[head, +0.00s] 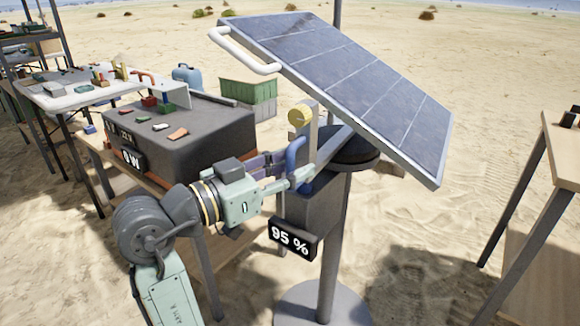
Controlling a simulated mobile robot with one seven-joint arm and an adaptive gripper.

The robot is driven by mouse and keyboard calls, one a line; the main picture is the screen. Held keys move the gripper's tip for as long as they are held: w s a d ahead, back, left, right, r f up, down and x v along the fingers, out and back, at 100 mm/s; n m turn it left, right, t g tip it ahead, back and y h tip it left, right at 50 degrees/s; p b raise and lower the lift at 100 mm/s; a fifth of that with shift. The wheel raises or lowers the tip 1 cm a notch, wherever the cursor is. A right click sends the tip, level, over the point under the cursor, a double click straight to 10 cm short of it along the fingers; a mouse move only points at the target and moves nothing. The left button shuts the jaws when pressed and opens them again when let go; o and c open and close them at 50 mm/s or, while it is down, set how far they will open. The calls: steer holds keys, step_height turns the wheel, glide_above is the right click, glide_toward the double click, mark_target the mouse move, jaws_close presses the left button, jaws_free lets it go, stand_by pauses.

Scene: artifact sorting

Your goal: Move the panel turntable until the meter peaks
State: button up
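The tilted solar panel (350,75) stands on a dark round turntable (357,157) atop a grey post (328,245). A white bar handle (243,52) is on the panel's left edge. A blue handle (296,150) is beside the grey bracket under the panel. The meter (293,238) below reads 95 %. My gripper (302,178) reaches in from the left, its fingertips at the lower end of the blue handle. The fingers are small and partly merge with the parts behind, so I cannot tell whether they grip it.
A dark box (200,135) on a wooden table at left has a display (131,158) reading 0 W and small coloured pieces on top. A white table (75,92) with objects is farther left. A wooden table (545,220) stands at right. Open sand lies between.

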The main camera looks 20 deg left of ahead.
steer(key=v, duration=1.2)
